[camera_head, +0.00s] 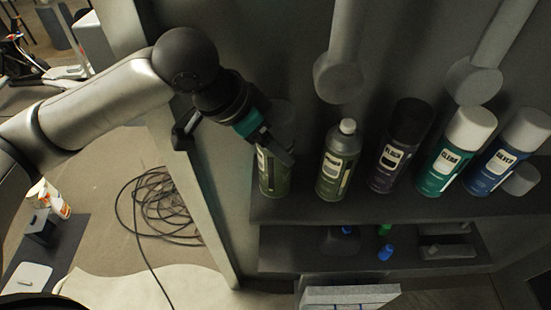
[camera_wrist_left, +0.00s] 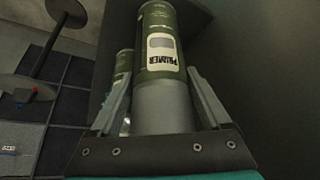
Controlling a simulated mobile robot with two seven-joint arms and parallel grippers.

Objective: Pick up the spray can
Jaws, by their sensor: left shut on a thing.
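A dark green spray can (camera_head: 273,175) with a pale label stands at the left end of the upper shelf, partly hidden by my left gripper. My left gripper (camera_head: 272,148) is shut on this can near its top. In the left wrist view the can (camera_wrist_left: 160,45) sits between both fingers of the gripper (camera_wrist_left: 158,95), with its grey cap towards the palm and the word PRIMER on its label. I cannot tell whether its base touches the shelf. My right gripper is not in view.
A similar green can (camera_head: 338,165) stands just right, then a dark can (camera_head: 399,150), a teal can (camera_head: 448,160) and a blue can (camera_head: 500,160). The shelf (camera_head: 350,209) has a lower level with small items. A coiled cable (camera_head: 160,205) lies on the floor at left.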

